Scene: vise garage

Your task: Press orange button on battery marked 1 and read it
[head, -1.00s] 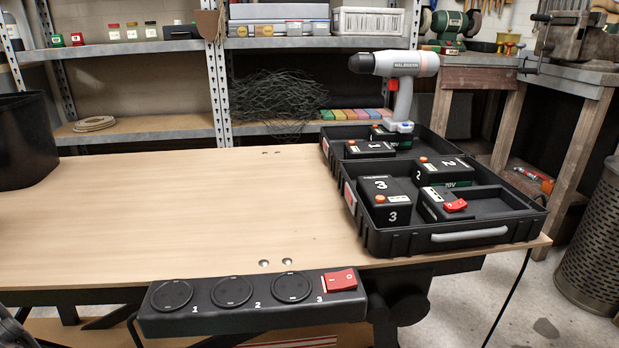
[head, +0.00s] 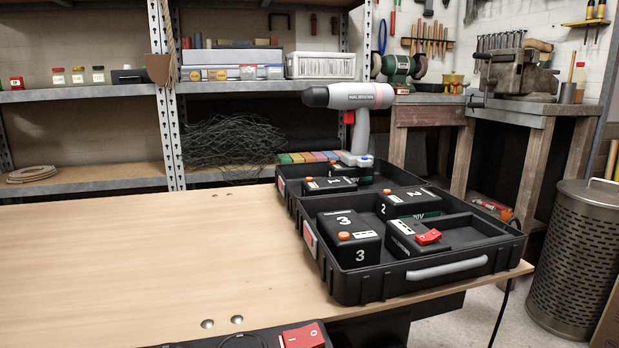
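The battery marked 1 (head: 334,182) lies in the far part of the open black case, at its left. Its orange button (head: 309,179) shows at the left end of its top. Battery 2 (head: 408,203) and battery 3 (head: 348,227) sit in the near part of the case, each with an orange button. No lit indicator on battery 1 can be made out at this size. My gripper is not in view.
The black case (head: 345,288) stands at the table's right end. A grey drill (head: 352,97) stands upright behind battery 1. A black device with a red part (head: 428,237) lies in the near tray. A power strip with a red switch (head: 304,336) is at the front edge. The wooden table (head: 130,260) is clear at left.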

